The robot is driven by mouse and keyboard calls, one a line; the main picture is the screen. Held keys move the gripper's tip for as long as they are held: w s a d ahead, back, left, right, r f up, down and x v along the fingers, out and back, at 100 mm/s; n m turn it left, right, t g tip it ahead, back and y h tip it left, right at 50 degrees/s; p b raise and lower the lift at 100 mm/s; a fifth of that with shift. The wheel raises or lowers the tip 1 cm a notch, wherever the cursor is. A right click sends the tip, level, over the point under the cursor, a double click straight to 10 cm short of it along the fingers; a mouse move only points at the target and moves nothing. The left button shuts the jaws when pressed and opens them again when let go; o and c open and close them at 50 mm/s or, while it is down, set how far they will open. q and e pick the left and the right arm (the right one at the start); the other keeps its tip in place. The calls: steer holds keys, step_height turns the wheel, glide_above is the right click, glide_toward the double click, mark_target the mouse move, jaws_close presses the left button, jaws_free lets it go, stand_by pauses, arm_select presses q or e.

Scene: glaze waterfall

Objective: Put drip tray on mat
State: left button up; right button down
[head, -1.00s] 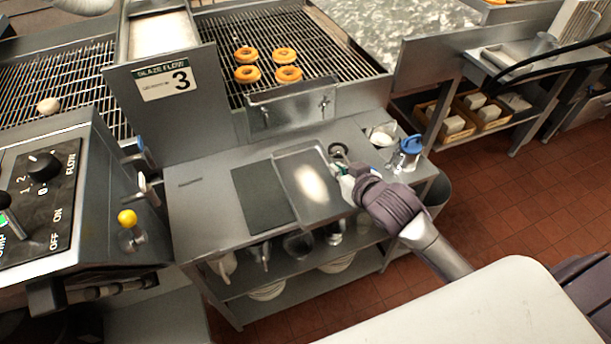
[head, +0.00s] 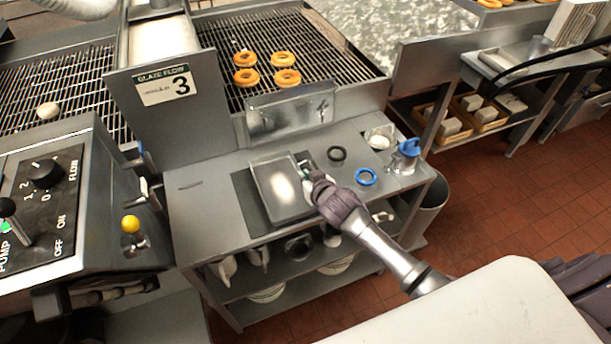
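The drip tray (head: 281,192) is a shallow metal tray with a bright reflection, in the middle of the steel work table. It lies over the dark grey mat (head: 246,208), whose left strip and edges show around it; I cannot tell for sure whether the tray touches the mat. My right gripper (head: 308,181) is at the tray's right edge and seems closed on its rim, the fingertips being small and partly hidden. My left gripper is not in view.
A blue-topped jug (head: 406,155) and a small white-filled container (head: 379,138) stand at the table's right end. Donuts (head: 285,77) sit on the rack behind. A yellow-knobbed valve (head: 131,225) is at left.

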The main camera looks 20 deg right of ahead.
steer(key=shift+f, duration=0.1)
steer(key=c, duration=1.3)
jaws_free()
steer(key=shift+s, duration=0.15)
steer(key=v, duration=1.2)
